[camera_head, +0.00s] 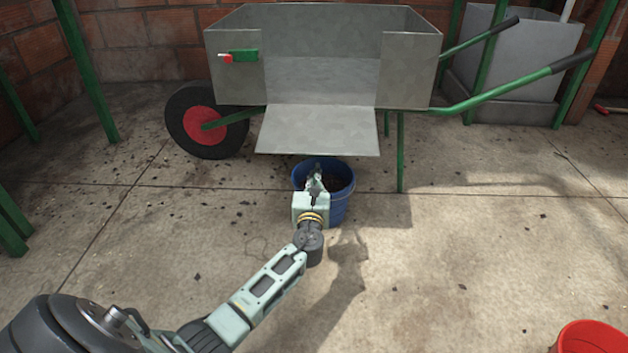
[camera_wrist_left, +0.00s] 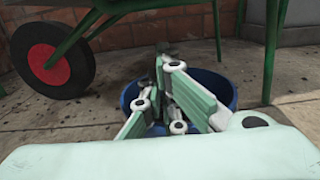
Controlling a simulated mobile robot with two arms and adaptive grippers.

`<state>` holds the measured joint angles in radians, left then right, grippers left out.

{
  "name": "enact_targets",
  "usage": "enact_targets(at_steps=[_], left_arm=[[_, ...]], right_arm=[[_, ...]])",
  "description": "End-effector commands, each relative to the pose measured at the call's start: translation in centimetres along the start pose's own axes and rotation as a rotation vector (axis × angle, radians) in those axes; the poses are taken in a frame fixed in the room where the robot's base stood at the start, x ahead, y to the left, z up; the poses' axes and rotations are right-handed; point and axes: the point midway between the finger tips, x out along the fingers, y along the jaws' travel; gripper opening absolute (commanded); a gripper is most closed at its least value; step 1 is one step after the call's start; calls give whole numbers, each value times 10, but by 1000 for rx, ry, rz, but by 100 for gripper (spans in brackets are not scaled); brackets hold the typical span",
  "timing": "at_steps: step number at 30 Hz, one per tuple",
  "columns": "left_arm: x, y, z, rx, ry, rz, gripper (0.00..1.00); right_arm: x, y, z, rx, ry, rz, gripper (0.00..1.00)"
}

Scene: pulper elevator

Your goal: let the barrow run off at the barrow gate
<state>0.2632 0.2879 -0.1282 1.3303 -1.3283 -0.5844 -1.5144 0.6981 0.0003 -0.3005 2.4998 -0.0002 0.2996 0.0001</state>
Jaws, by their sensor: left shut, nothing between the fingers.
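The barrow (camera_head: 320,75) is a grey metal box on a green frame, with a red-hubbed black wheel (camera_head: 203,120) at left and two black-gripped handles at right. Its gate (camera_head: 318,131) hangs down and outward from the front opening. A green latch (camera_head: 240,56) with a red end sits on the front wall, left of the opening. A blue bucket (camera_head: 341,205) stands on the floor below the gate, dark inside. My left gripper (camera_head: 315,170) is shut and empty at the bucket's mouth, just below the gate's lip; it also shows in the left wrist view (camera_wrist_left: 165,80). My right gripper is not in view.
A red bucket (camera_head: 588,340) stands at the lower right. A grey tank (camera_head: 520,60) is behind the handles. Green posts stand at left and right. Brick walls close off the back. The concrete floor between is clear apart from dark crumbs.

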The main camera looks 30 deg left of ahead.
Motion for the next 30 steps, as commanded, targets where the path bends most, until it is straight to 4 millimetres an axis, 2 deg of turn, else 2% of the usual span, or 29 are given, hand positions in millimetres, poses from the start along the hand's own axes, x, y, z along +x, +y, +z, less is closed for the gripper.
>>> enact_targets(at_steps=[1, 3, 9, 23, 30], left_arm=[[-2, 0, 10, -3, -3, 0, 0], [-5, 0, 16, -2, -2, 0, 0], [-9, 0, 26, -1, -1, 1, 0], [-10, 0, 28, -1, 2, 1, 0], [-12, 0, 36, 0, 21, 0, 0]], right_arm=[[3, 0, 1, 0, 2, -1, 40], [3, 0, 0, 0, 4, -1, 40], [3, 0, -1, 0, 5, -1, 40], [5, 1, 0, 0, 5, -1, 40], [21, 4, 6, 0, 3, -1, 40]])
